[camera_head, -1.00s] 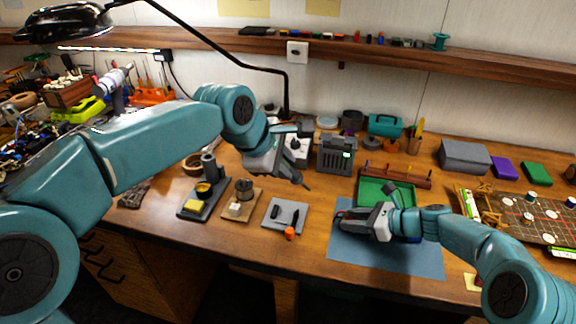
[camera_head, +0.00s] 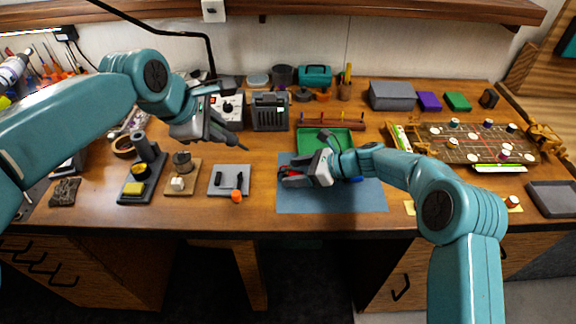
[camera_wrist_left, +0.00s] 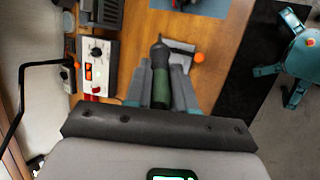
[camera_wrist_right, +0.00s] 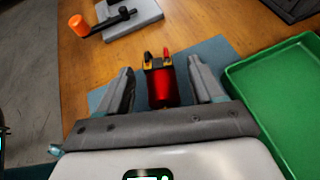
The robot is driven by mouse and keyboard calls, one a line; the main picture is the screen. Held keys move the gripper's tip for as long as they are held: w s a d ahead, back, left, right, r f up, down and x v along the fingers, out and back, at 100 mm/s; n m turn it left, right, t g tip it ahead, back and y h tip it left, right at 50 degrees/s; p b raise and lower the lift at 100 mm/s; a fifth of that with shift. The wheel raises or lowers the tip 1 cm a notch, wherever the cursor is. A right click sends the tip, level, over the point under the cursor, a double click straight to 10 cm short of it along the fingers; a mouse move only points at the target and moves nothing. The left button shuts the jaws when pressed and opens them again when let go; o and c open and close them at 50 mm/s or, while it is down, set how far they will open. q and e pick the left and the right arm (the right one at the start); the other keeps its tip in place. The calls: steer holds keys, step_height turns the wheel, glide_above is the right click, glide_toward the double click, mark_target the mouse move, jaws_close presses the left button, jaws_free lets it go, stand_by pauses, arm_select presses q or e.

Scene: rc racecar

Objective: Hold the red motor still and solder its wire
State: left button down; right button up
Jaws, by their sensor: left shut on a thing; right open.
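The red motor (camera_wrist_right: 163,86) lies on the blue mat (camera_head: 340,197), its terminal end away from my wrist. My right gripper (camera_head: 293,175) is open around it; in the right wrist view the fingers stand on both sides with gaps. In the head view the gripper mostly hides the motor. My left gripper (camera_head: 210,128) is shut on the soldering iron (camera_wrist_left: 160,72), which has a green and dark handle. The iron's dark tip (camera_head: 243,148) points right and down, above the bench and away from the motor. I cannot make out the motor's wire.
A grey pad (camera_head: 229,181) with a black tool and an orange knob lies left of the mat. A green tray (camera_head: 312,134) stands behind the mat. The soldering station (camera_head: 230,108) and a grey box (camera_head: 270,112) stand behind. A game board (camera_head: 470,145) is on the right.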

steer(key=v, duration=1.2)
steer(key=shift+d, duration=0.1)
